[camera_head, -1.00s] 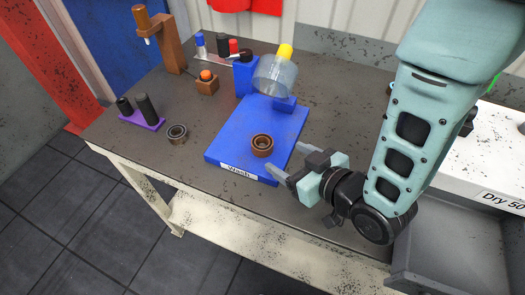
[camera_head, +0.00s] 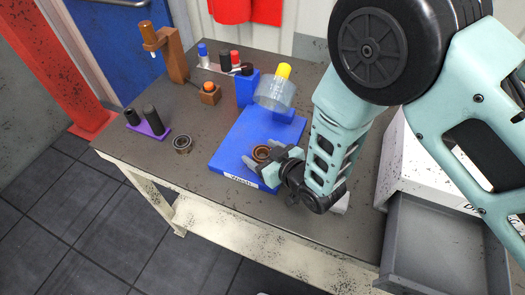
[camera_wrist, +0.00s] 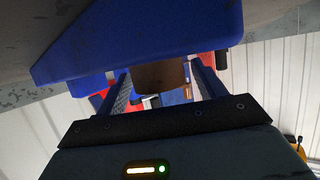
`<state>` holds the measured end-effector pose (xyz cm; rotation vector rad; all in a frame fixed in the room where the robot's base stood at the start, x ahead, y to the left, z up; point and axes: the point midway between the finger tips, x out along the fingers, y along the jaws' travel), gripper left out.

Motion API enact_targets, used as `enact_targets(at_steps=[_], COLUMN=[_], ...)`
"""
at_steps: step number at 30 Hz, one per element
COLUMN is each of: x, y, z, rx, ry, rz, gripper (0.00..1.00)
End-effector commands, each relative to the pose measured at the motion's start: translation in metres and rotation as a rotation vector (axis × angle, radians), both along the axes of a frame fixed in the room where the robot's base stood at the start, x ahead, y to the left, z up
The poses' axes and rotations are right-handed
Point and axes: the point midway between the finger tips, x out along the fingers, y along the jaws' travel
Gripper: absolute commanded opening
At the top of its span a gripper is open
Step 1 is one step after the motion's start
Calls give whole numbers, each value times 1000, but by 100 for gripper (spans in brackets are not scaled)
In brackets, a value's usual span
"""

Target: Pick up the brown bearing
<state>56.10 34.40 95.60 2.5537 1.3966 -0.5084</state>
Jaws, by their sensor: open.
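The brown bearing (camera_head: 261,153) is a short ring on the blue platform labelled "Wash" (camera_head: 232,150), near its front right part. My gripper (camera_head: 259,156) has come in from the right, low over the platform, with its fingers apart on either side of the bearing. In the wrist view the bearing (camera_wrist: 158,76) shows as a brown band between the two fingers (camera_wrist: 160,88). The blue platform (camera_wrist: 140,40) fills the top of that view. My gripper is open; whether a finger touches the bearing I cannot tell. Part of the bearing is hidden by my gripper.
A clear cylinder with a yellow top (camera_head: 275,92) overhangs the platform's back. A grey bearing (camera_head: 182,144) and a purple base with dark pegs (camera_head: 147,124) stand left. A wooden stand (camera_head: 168,55) is at the back left. A grey drawer (camera_head: 440,250) is at the right.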

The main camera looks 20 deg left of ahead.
Motion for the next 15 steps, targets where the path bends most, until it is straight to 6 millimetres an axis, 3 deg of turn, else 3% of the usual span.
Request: enact_targets(at_steps=[7, 8, 13, 15], x=[1, 1, 1, 1], y=[1, 1, 1, 2], z=[-1, -1, -1, 0], rx=[0, 0, 0, 0], ry=[0, 0, 0, -1], rz=[0, 0, 0, 0], gripper=[69, 64, 17, 14])
